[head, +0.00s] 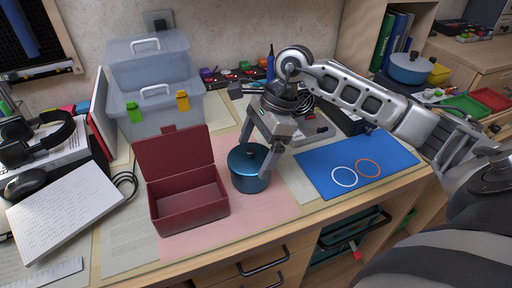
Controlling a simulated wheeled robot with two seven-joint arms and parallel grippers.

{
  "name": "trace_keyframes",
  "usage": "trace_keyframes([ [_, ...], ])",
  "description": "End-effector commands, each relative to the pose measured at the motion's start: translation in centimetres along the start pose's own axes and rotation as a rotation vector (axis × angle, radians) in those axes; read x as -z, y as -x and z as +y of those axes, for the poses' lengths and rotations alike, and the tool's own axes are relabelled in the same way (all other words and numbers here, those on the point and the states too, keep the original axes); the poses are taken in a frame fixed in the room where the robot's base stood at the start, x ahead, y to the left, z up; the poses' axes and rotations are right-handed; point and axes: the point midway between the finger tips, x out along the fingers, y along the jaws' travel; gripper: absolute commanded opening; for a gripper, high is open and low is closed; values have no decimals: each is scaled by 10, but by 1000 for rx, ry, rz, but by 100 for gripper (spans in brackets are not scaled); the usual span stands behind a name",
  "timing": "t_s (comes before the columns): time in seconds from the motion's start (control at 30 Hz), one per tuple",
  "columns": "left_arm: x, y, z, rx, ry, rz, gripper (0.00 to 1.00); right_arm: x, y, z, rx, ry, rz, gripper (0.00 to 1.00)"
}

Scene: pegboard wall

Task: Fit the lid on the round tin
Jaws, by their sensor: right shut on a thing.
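A dark teal round tin (250,183) stands on the pink mat, right of the open red box. Its teal lid (245,160) is at the tin's top, level or nearly so; I cannot tell whether it is fully seated or just above the rim. My right gripper (257,156) reaches down from above and behind, shut on the lid, one finger at its far side and one at its right side. The right finger covers part of the lid and tin edge. My left gripper is not in view.
The red box (190,210) stands close left of the tin, its cover raised. Clear storage boxes (160,107) are behind it. A blue mat (320,178) with a white ring (344,177) and an orange ring (368,168) lies right. The pink mat's front (265,215) is free.

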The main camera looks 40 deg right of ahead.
Motion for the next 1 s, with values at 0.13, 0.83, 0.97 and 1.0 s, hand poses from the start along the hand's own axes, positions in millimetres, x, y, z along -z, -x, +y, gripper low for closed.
trace_keyframes([
  [0.13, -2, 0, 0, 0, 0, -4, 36, 0, 0, 0, 0, 0, 0, 100],
  [0.83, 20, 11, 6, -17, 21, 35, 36, 0, 78, -1, 6, 0, 1, 100],
  [0.97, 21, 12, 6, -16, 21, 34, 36, 0, 109, -1, 5, -1, 0, 100],
  [1.0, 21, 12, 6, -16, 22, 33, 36, 0, 118, -1, 6, -1, -1, 100],
])
